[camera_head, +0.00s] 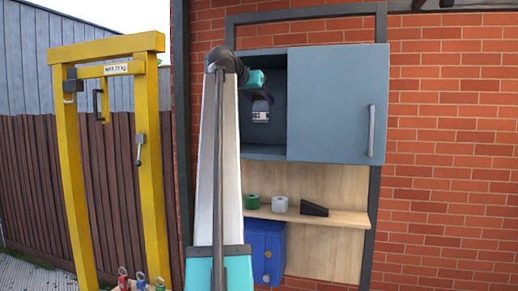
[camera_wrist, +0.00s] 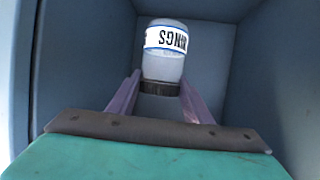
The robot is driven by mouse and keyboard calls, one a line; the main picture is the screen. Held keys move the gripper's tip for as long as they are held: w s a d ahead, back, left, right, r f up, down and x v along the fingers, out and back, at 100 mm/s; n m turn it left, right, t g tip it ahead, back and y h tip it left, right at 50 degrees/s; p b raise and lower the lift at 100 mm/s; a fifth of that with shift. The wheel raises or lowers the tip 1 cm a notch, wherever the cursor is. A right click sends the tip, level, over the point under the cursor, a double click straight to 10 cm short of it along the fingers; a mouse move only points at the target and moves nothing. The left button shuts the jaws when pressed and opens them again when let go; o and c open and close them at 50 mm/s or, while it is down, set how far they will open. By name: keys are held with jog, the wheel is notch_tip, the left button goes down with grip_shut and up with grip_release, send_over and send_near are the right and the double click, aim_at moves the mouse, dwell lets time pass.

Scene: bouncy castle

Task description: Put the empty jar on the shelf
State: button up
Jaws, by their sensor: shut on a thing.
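The jar (camera_head: 261,113) is clear with a white label and hangs inside the open left part of the grey-blue wall cabinet (camera_head: 335,100). In the wrist view the jar (camera_wrist: 164,66) shows its label upside down and a dark lid at the end near my gripper. My gripper (camera_head: 262,96) is shut on the jar, and its two purple fingers (camera_wrist: 160,82) lie on either side of the lid end. Whether the jar's base touches the cabinet floor cannot be told. A wooden shelf (camera_head: 345,217) is below the cabinet.
A green roll (camera_head: 252,202), a pale roll (camera_head: 280,205) and a black wedge (camera_head: 314,209) stand on the wooden shelf. A blue box (camera_head: 267,250) is below it. The cabinet's right part is covered by a door. A yellow frame (camera_head: 72,170) stands at left.

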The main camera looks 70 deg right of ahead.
aim_at(263, 114)
jog(key=shift+s+d+r, duration=0.3)
jog(key=shift+s+d, duration=0.1)
jog(key=shift+f, duration=0.15)
notch_tip(263, 114, down, 3)
jog(key=b, duration=0.2)
jog(key=shift+b, duration=0.4)
jog(key=shift+f+p, duration=0.45)
jog(key=shift+f, duration=0.85)
jog(key=shift+f, duration=0.15)
jog(key=shift+f+p, duration=1)
jog(key=shift+f, duration=0.95)
jog(key=shift+f, duration=0.15)
jog(key=o, duration=1.1)
jog(key=shift+c, duration=0.2)
